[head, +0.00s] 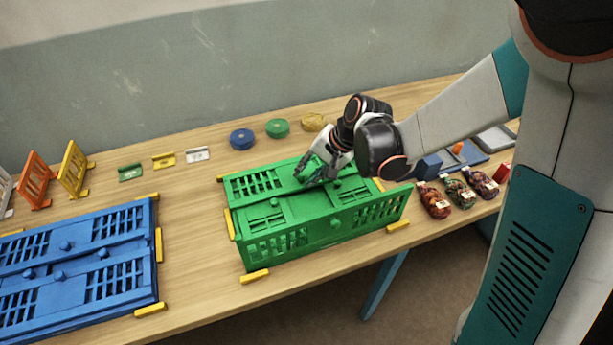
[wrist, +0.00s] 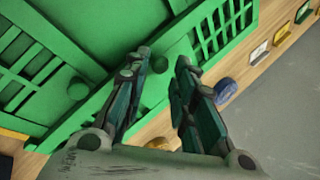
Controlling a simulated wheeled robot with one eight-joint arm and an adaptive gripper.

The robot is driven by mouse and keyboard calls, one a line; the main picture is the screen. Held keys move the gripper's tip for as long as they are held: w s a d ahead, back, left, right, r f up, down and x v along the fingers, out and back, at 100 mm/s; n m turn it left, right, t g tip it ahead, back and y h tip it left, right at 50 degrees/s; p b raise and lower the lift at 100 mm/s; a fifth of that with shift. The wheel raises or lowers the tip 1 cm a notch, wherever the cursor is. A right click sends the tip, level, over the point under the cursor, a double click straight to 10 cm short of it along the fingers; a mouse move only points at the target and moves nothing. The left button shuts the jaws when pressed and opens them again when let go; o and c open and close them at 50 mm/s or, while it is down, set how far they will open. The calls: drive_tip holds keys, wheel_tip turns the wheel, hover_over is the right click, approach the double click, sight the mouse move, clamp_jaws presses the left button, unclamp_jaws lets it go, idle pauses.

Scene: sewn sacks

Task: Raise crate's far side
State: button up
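The green crate (head: 336,222) stands on the table with its slatted near side standing up at the front. Its far side (head: 254,184) lies folded down flat, with slots and small round knobs. My gripper (head: 312,180) is over this far panel. In the wrist view, my gripper (wrist: 163,60) has its two dark fingertips apart. A green knob (wrist: 160,63) shows between them on the far panel (wrist: 213,38). Whether a finger touches the knob cannot be told. A second knob (wrist: 78,88) is to the left.
A folded blue crate (head: 75,262) lies at left, with yellow blocks (head: 255,275) around both crates. Blue (head: 242,138), green (head: 277,128) and yellow (head: 313,122) rolls stand behind the green crate. Filled net sacks (head: 434,200) lie at right. A wall rises behind the table.

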drive_tip(key=shift+x, duration=0.75)
drive_tip(key=shift+c, duration=0.5)
clamp_jaws()
drive_tip(key=shift+r, duration=0.1)
